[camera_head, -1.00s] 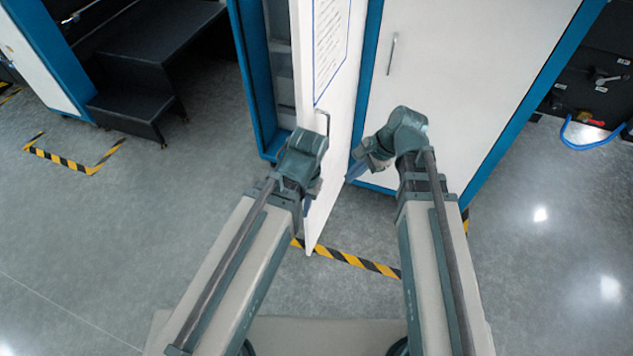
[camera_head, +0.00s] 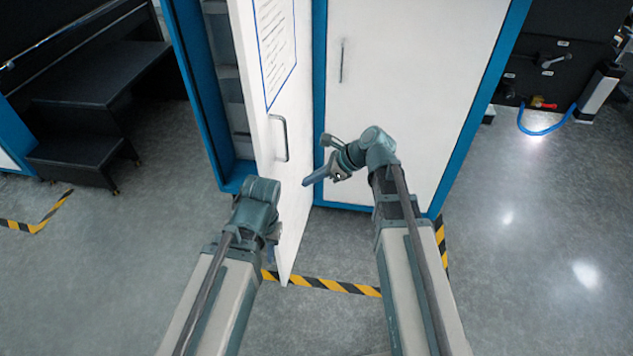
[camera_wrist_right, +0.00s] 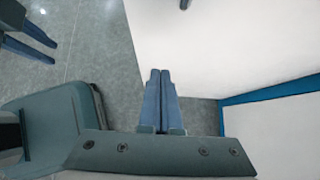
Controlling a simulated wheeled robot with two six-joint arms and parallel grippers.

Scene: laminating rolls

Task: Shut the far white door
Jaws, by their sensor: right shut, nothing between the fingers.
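The white door (camera_head: 268,101), with a printed sheet and a bar handle (camera_head: 279,138), stands open on the blue-framed cabinet. Its panel also fills much of the right wrist view (camera_wrist_right: 215,50). My left gripper (camera_head: 274,245) is low by the door's free edge, its fingers partly hidden by the wrist. In the right wrist view its two fingers (camera_wrist_right: 42,46) look apart. My right gripper (camera_head: 306,182) is shut and empty, on the right side of the open door, below and right of the handle. Its fingers are together in the wrist view (camera_wrist_right: 160,80). I cannot tell whether it touches the door.
A closed white door (camera_head: 410,90) with a vertical handle is to the right of the open one. Dark steps (camera_head: 80,140) stand at left. Black equipment with a blue hose (camera_head: 545,130) is at right. Yellow-black tape (camera_head: 325,284) marks the floor; grey floor is clear at both sides.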

